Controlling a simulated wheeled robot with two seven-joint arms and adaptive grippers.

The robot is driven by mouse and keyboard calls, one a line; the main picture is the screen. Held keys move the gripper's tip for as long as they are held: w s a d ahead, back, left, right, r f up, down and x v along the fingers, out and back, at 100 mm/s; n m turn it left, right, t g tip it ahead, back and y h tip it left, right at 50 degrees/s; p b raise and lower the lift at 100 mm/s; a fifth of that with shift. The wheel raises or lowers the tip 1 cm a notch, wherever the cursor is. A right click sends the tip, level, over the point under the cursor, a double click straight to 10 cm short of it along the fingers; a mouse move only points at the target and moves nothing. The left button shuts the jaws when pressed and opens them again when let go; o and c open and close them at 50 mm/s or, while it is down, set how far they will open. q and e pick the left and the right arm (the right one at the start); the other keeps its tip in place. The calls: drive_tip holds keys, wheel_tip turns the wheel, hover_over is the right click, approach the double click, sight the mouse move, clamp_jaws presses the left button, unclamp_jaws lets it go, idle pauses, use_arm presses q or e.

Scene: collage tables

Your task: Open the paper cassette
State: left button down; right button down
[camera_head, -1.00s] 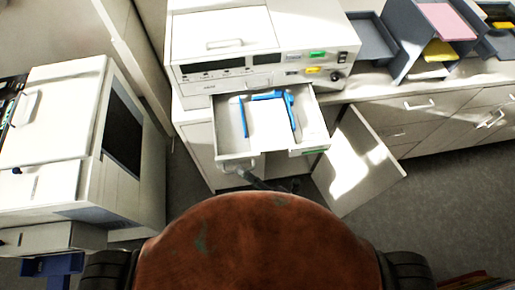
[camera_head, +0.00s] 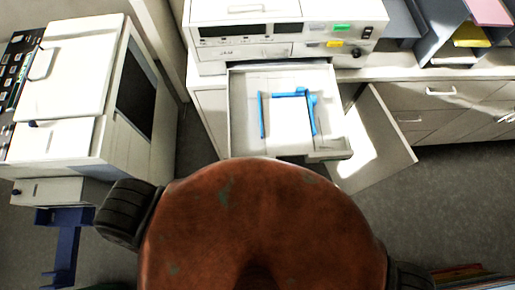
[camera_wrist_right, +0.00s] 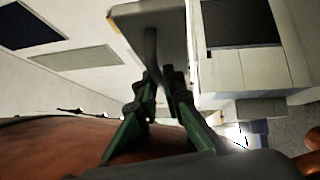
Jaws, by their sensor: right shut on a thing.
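The paper cassette (camera_head: 238,128) is a white drawer with blue paper guides (camera_head: 312,115) and white paper inside. It stands pulled out from the front of the white machine (camera_head: 240,50) in the head view. In the right wrist view my right gripper (camera_wrist_right: 160,80) is shut on a dark curved handle (camera_wrist_right: 151,48) attached to a pale panel (camera_wrist_right: 165,18), seemingly the cassette front. The right gripper is hidden in the head view. My left gripper is in neither view.
Another white machine (camera_head: 75,90) with a dark side panel stands at the left. An open cabinet door (camera_head: 385,140) sticks out to the right below the cassette. Drawers (camera_head: 440,110) and grey trays (camera_head: 430,40) are at the right. Grey floor shows at the lower right.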

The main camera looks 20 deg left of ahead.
drive_tip(key=c, duration=2)
unclamp_jaws()
drive_tip(key=shift+c, duration=0.2)
drive_tip(key=v, duration=1.2)
drive_tip(key=shift+f, duration=0.1)
